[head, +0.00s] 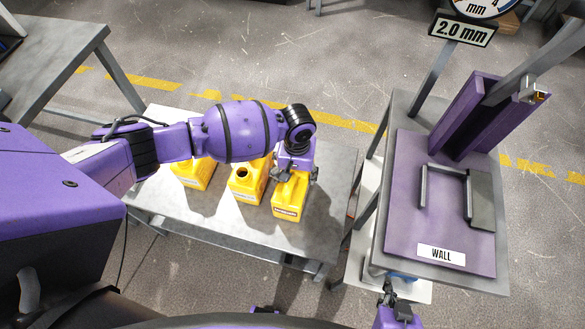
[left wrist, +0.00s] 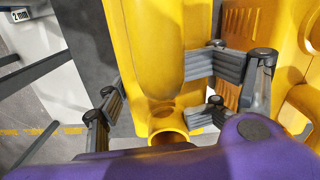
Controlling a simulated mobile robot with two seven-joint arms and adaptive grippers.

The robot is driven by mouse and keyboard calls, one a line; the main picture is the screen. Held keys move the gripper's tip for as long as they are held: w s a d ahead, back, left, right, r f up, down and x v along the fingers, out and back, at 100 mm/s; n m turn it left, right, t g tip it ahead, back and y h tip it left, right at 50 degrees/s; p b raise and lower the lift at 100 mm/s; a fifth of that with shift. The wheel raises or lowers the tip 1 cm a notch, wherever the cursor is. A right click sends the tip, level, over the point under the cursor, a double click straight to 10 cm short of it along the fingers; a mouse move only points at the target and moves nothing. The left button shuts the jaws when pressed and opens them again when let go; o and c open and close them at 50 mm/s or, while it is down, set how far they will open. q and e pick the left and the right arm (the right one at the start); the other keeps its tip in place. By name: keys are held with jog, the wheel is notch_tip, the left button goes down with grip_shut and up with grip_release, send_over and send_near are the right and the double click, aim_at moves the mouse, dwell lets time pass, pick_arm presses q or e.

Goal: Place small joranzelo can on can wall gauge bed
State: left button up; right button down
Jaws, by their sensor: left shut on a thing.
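Several yellow cans stand on the left metal table. My left gripper (head: 294,172) is shut on the rightmost can (head: 288,203), which appears to be still on the table. In the left wrist view this can (left wrist: 145,45) lies between the fingers of the left gripper (left wrist: 165,95), with its open mouth near my wrist. The label is too small to read, so I cannot confirm which can it is. The can wall gauge bed (head: 408,210) is a bare purple plate marked WALL on the right stand. My right gripper (head: 389,291) is low, near the stand's front edge; its opening is unclear.
Two other yellow cans, a middle one (head: 243,187) and a left one (head: 192,174), stand beside the held can. The bed carries a grey U-shaped bracket (head: 425,190) and a grey block (head: 482,200). A purple upright (head: 462,125) rises behind. A gap separates table and stand.

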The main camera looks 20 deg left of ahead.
pick_arm(q)
jog(key=shift+w+r, duration=0.1)
jog(key=shift+r, duration=0.05)
jog(key=o, duration=2.2)
jog(key=shift+f, duration=0.2)
jog(key=shift+o, duration=0.2)
jog(key=shift+r, duration=0.15)
